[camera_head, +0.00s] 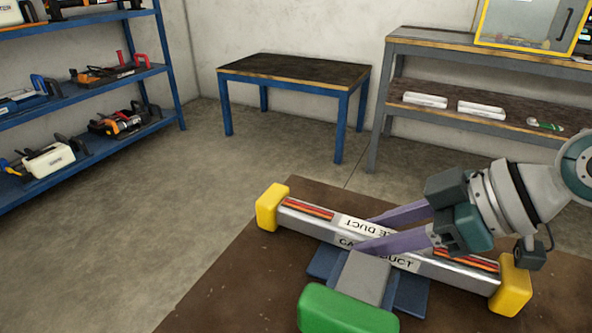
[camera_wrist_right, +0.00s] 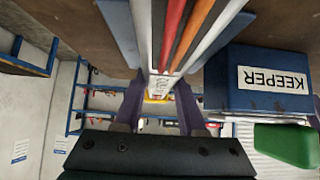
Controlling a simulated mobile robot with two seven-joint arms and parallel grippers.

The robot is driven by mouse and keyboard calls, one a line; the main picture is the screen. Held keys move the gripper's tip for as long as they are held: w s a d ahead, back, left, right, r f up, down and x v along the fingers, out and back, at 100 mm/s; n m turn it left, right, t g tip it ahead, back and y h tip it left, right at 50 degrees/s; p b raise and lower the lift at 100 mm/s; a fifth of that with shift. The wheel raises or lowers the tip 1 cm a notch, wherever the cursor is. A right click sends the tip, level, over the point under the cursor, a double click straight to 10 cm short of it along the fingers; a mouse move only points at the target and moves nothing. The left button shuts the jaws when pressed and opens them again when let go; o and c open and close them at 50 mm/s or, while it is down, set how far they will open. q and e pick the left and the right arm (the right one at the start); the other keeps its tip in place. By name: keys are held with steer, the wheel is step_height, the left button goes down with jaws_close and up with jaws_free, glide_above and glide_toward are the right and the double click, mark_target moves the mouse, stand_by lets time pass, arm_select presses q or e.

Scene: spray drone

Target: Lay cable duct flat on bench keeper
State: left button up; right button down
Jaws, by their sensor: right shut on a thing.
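The cable duct (camera_head: 455,274) is a long pale grey channel with red and orange wires inside and yellow end caps. It lies across the brown bench (camera_head: 215,300) in the head view, over or against the blue keeper (camera_head: 412,296); whether it touches is unclear. My right gripper (camera_head: 366,234) has purple fingers shut on the duct's middle, one on each side. The wrist view shows the duct (camera_wrist_right: 178,45) running away between the fingers, with the blue keeper block (camera_wrist_right: 223,85), labelled KEEPER, to its right. A green block (camera_head: 345,312) stands by a grey plate on the keeper. My left gripper is not in view.
A blue shelf rack (camera_head: 85,82) with tools stands at the left. A blue-legged table (camera_head: 290,78) and a grey shelf bench (camera_head: 430,42) stand at the back. Bare floor lies between. The bench's left part is clear.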

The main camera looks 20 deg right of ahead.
mark_target(443, 253)
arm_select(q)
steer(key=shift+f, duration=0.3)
arm_select(e)
steer(key=shift+f, duration=0.25)
steer(key=shift+c, duration=2)
jaws_free()
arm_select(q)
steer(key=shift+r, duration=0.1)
arm_select(e)
steer(key=shift+d, duration=0.1)
arm_select(q)
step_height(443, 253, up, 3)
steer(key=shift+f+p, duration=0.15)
steer(key=shift+p, duration=1.1)
arm_select(e)
steer(key=v, duration=0.9)
steer(key=shift+s+d+r, duration=0.15)
steer(key=shift+s+r, duration=0.05)
steer(key=shift+r, duration=0.15)
